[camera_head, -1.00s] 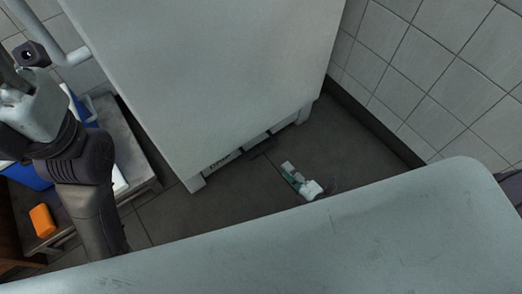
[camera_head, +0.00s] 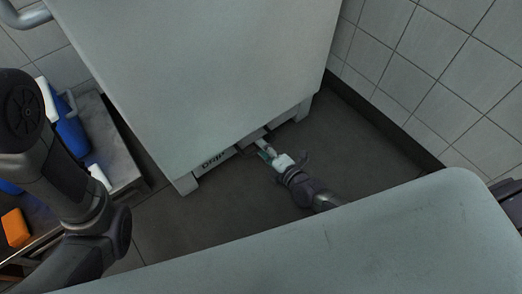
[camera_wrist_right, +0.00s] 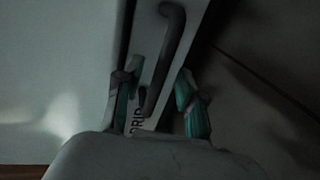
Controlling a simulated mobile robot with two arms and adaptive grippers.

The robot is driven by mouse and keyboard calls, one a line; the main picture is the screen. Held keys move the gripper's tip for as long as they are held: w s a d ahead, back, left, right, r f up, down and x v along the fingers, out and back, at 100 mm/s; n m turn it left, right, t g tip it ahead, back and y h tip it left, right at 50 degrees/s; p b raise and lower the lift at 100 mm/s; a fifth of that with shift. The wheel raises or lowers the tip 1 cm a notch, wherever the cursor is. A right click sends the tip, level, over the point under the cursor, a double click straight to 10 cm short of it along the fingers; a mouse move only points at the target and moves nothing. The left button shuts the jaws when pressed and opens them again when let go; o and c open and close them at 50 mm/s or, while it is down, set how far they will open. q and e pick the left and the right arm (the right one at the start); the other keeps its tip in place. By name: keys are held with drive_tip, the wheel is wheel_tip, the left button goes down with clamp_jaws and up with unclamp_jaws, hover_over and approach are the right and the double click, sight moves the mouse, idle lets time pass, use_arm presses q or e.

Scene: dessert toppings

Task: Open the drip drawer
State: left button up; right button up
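The drip drawer (camera_head: 216,161) is a low pale front with "DRIP" lettering, under the big white cabinet's bottom edge in the head view. In the right wrist view its front (camera_wrist_right: 148,40) runs up the middle, with a dark bar handle (camera_wrist_right: 178,35). My right gripper (camera_head: 266,150) is at the drawer front, low near the floor. In the wrist view my right gripper (camera_wrist_right: 153,82) is open, its teal-padded fingers on either side of the handle's near part. I cannot tell whether they touch it. My left arm shows at the left, but its gripper is out of view.
The white cabinet (camera_head: 205,70) stands above the drawer. A low bench (camera_head: 118,150) with blue items (camera_head: 70,125) and an orange block (camera_head: 15,228) is at the left. Dark floor (camera_head: 350,130) is free toward the tiled wall (camera_head: 430,75).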

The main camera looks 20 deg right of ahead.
drive_tip(key=shift+x, duration=0.75)
clamp_jaws()
